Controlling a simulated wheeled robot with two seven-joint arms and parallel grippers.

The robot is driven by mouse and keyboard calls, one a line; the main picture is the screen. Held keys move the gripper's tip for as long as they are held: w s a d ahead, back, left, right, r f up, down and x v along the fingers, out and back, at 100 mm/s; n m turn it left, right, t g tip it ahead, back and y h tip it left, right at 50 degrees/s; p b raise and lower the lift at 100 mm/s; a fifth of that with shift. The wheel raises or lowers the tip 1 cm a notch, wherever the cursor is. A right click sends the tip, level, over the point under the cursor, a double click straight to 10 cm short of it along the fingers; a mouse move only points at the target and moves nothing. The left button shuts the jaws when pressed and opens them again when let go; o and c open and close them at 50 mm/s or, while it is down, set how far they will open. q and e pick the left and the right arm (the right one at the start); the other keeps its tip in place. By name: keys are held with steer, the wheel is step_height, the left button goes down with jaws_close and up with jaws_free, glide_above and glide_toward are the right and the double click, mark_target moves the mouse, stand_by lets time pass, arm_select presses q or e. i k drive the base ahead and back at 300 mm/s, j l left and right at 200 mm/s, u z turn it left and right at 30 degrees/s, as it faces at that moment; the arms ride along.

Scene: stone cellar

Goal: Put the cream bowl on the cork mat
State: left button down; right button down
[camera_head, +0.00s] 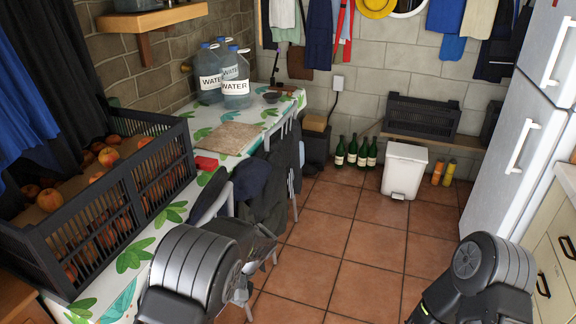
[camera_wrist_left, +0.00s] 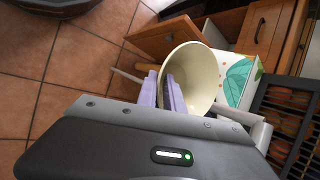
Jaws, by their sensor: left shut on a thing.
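The cream bowl (camera_wrist_left: 203,72) shows in the left wrist view, its open side tilted toward the camera. My left gripper (camera_wrist_left: 172,94) is shut on its wall, with one pale purple finger inside the bowl and one outside. The head view shows my left arm at the bottom, but I cannot make out the bowl there. The cork mat (camera_head: 229,138) lies flat and empty on the leaf-patterned tablecloth, between a red box and the water jugs. My right arm shows at the lower right of the head view; its gripper is out of sight.
A black crate of apples (camera_head: 100,212) fills the table's near left part. A red box (camera_head: 206,163) lies near the mat. Water jugs (camera_head: 236,84) and a small dark bowl (camera_head: 272,97) stand beyond it. Chairs with dark clothes (camera_head: 262,200) line the table's right edge.

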mark_target(229, 131)
steer(key=i+l+z, duration=0.25)
steer(key=i, duration=0.15)
steer(key=i+l+z, duration=0.2)
steer(key=i, duration=0.2)
steer(key=i+l+z, duration=0.1)
steer(key=i+z, duration=0.15)
steer(key=i, duration=0.15)
steer(key=i+u, duration=0.15)
steer(key=i, duration=0.25)
steer(key=i+l+u, duration=0.2)
steer(key=i, duration=0.25)
steer(key=i+l+u, duration=0.15)
steer(key=i, duration=0.25)
steer(key=i+l+u, duration=0.2)
steer(key=i, duration=0.2)
steer(key=i+l+u, duration=0.15)
steer(key=l, duration=0.2)
steer(key=i+l+u, duration=0.1)
steer(key=i+l, duration=0.15)
steer(key=l, duration=0.1)
